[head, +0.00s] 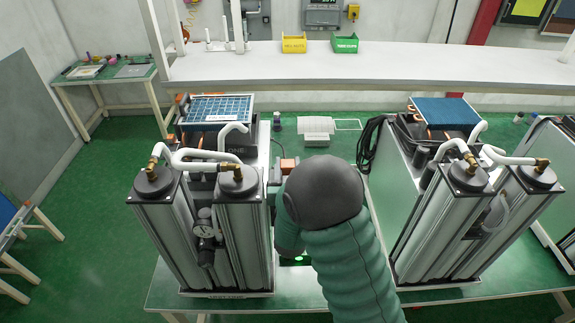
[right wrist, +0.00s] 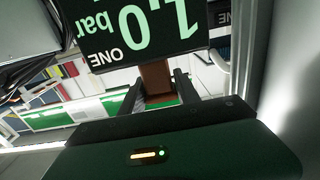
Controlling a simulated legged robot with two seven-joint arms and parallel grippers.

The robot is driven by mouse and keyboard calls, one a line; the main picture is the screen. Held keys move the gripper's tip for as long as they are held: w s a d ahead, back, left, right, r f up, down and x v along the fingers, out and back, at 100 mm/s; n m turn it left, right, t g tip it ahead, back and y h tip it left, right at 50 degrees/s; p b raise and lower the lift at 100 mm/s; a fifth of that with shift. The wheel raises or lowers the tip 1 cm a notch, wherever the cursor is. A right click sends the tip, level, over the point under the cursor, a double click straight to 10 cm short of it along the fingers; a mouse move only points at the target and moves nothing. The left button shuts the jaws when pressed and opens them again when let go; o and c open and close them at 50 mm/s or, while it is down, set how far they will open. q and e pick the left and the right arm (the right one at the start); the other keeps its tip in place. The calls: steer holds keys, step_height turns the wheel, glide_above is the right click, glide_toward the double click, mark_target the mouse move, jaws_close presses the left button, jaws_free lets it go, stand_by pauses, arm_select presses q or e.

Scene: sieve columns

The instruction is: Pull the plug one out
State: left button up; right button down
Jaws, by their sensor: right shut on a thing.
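My right arm comes in from the bottom of the head view, beside the left column unit (head: 231,235). Its dark cap and sleeve hide most of the right gripper (right wrist: 159,90). In the right wrist view its two dark fingers are shut on a brown block, the plug (right wrist: 155,78), one finger on each side. A black display (right wrist: 130,25) reading 1.0 bar ONE, upside down, is just above the plug. Whether the plug is still seated is hidden. An orange-brown block (head: 288,165) shows behind my arm in the head view. My left gripper is not in view.
A second column unit (head: 480,215) stands to the right on the green bench (head: 330,300), with black cable coiled behind it. White hoses (head: 205,155) arch over the left unit. A white shelf (head: 440,65) at the back holds a yellow bin (head: 294,44) and a green bin (head: 345,44).

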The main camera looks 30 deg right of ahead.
mark_target(287, 164)
steer(key=shift+r+p, duration=0.85)
steer(key=shift+r, duration=0.6)
steer(key=c, duration=1.2)
jaws_free()
steer(key=o, duration=0.4)
steer(key=shift+s+a, duration=0.15)
